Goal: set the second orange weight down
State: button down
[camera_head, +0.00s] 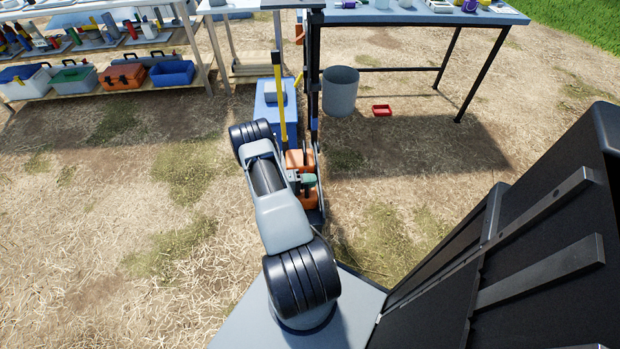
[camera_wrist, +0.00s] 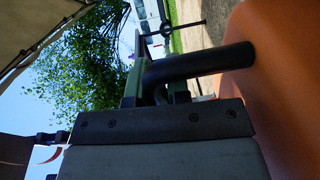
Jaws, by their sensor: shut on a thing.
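My gripper (camera_head: 304,181) is low in front of a dark upright stand and is shut on the second orange weight's black handle (camera_wrist: 205,63). In the wrist view the orange weight (camera_wrist: 285,100) fills the right side, and the handle bends into my gripper (camera_wrist: 148,88) near its green finger pads. In the head view orange shows both behind my gripper (camera_head: 298,159) and in front of it (camera_head: 309,199). My arm and gripper hide part of it, so I cannot tell where one weight ends and another begins, nor whether the held weight touches what is under it.
A blue case (camera_head: 270,108) with a yellow pole (camera_head: 280,95) stands just behind. A grey bucket (camera_head: 341,93) and a small red tray (camera_head: 382,110) are on the ground at right, by a blue-topped table (camera_head: 430,17). Shelves with toolboxes (camera_head: 122,76) stand at left. Open straw ground lies on both sides.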

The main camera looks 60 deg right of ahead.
dwell(0.3)
jog(key=c, duration=1.1)
grip_release()
